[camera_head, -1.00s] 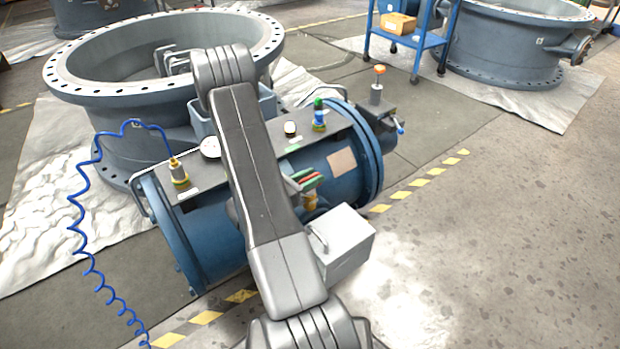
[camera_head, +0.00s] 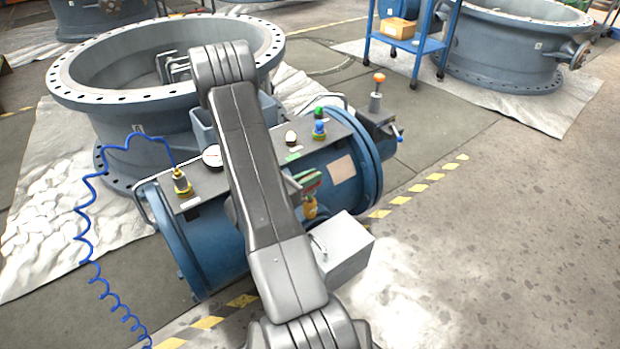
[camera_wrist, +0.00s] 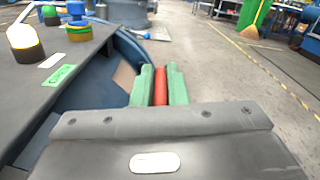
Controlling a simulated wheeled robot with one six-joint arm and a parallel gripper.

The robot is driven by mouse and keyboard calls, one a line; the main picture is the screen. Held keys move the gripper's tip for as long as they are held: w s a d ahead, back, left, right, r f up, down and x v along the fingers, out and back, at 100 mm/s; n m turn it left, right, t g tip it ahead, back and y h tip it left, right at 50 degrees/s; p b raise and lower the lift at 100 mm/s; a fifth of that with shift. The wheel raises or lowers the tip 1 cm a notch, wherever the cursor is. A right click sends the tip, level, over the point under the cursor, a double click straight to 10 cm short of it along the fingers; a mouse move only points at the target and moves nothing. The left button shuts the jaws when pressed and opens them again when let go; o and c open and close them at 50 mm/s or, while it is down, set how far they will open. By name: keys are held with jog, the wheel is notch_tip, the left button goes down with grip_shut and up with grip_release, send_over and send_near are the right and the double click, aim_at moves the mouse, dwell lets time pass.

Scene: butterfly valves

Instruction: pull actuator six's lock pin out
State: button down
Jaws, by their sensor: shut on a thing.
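The blue cylindrical actuator (camera_head: 215,245) lies on the floor in the middle of the head view, with a grey panel on top. I cannot read a number on it. My gripper (camera_head: 308,183) is low beside the actuator's near side, and its green fingers also show in the wrist view (camera_wrist: 160,86). They are shut on a red bar-shaped piece (camera_wrist: 161,88), apparently the lock pin's grip. A brass-coloured piece (camera_head: 311,209) shows just below the fingers. Where the pin meets the actuator is hidden, so I cannot tell how deep it sits.
A light grey box (camera_head: 345,258) stands just right of my arm. An orange-knobbed post (camera_head: 378,90) stands at the actuator's far end.

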jog(key=shift+r, duration=0.2)
jog(key=c, duration=1.5)
grip_release()
jog(key=shift+s+a, duration=0.35)
jog(key=shift+a, duration=0.1)
jog(key=p+v, duration=0.2)
jog(key=v, duration=1)
jog(key=shift+s+a, duration=0.2)
jog(key=shift+a, duration=0.05)
jog(key=shift+b+x, duration=1.05)
jog(key=shift+x, duration=5.8)
